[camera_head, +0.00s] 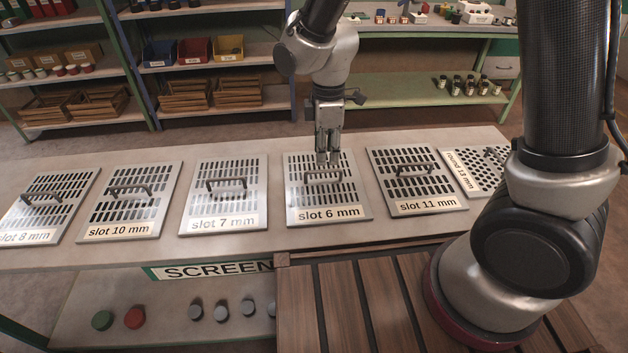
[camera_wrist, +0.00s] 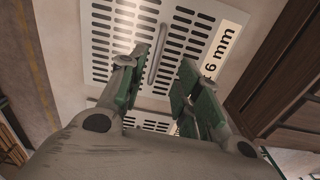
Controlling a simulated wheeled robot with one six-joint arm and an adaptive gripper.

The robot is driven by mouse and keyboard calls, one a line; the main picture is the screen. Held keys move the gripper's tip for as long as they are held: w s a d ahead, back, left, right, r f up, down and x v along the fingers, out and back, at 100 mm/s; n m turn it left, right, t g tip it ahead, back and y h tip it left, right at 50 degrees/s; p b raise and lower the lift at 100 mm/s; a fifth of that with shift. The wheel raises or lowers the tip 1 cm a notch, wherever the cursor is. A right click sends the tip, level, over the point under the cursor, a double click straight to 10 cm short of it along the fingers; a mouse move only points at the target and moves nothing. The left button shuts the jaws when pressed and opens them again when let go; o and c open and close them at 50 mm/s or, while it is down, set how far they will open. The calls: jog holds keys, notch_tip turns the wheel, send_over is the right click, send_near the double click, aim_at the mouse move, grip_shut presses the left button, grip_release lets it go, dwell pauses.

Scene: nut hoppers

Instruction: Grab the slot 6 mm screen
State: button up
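The slot 6 mm screen (camera_head: 327,193) lies flat on the bench, a metal plate with rows of slots, an upright dark handle (camera_head: 324,177) and a label reading "slot 6 mm" along its near edge. My gripper (camera_head: 328,160) points down over the far part of this screen, close to the handle. In the wrist view the screen (camera_wrist: 105,50) fills the upper middle, with its handle (camera_wrist: 158,52) ahead of the fingers. The green-padded fingers of my gripper (camera_wrist: 160,75) are apart with nothing between them. The gap between fingertips and handle is hard to judge.
Slot 7 mm (camera_head: 224,193) and slot 11 mm (camera_head: 414,180) screens lie on either side. Slot 10 mm (camera_head: 130,200), slot 8 mm (camera_head: 48,205) and round 13 mm (camera_head: 474,171) screens lie farther out. Narrow bare bench strips separate them. Shelves (camera_head: 208,55) stand behind.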

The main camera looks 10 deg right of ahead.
aim_at(323, 172)
jog(key=shift+f, duration=0.2)
jog(key=f, duration=0.7)
jog(key=shift+w+a+f, duration=0.2)
jog(key=shift+w+a, duration=0.05)
jog(key=shift+c, duration=0.2)
grip_shut()
